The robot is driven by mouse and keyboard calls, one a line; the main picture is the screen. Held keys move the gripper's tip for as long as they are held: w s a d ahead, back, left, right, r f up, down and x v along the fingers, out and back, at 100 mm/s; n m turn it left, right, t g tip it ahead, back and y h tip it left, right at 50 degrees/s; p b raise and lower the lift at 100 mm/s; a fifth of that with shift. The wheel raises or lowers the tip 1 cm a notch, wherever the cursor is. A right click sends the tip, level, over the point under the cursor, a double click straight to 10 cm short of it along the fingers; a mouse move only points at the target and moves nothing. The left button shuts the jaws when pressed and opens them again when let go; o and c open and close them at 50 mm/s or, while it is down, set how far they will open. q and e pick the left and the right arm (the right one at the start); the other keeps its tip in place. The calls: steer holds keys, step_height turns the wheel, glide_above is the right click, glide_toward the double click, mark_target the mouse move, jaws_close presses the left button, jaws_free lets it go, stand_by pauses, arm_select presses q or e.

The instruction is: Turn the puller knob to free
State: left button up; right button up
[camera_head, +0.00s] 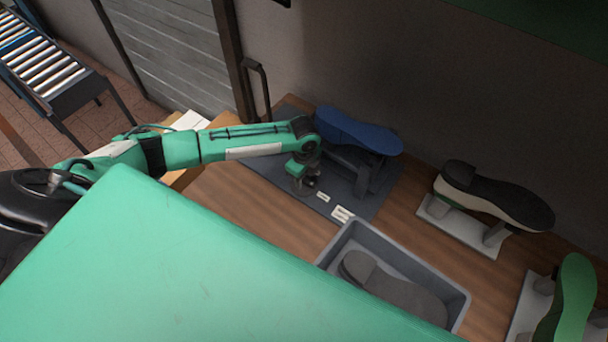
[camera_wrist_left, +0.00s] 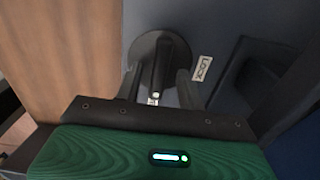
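The puller knob (camera_wrist_left: 160,52) is a dark round disc with a narrow raised bar, in the left wrist view, on the dark grey base plate. A white label reading "Lock" (camera_wrist_left: 203,68) lies to its right. My left gripper (camera_wrist_left: 158,84) has its two fingers apart, one on each side of the bar, with visible gaps. In the head view my left gripper (camera_head: 308,184) points down over the puller's grey plate (camera_head: 258,163) and largely hides the knob. A blue shoe last (camera_head: 358,131) sits on the puller's dark stand. My right gripper is out of view.
A grey bin (camera_head: 457,303) holding a grey shoe last stands in front of the puller. A black-and-white last (camera_head: 495,197) and a green last (camera_head: 574,300) rest on stands at right. Two white labels (camera_head: 342,213) lie near the plate's front edge. A wall stands behind.

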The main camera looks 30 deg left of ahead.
mark_target(304, 179)
arm_select(q)
steer(key=shift+r, duration=0.1)
steer(key=shift+r, duration=0.25)
step_height(304, 179, up, 13)
steer(key=b, duration=0.3)
steer(key=shift+b, duration=0.4)
steer(key=shift+s, duration=0.1)
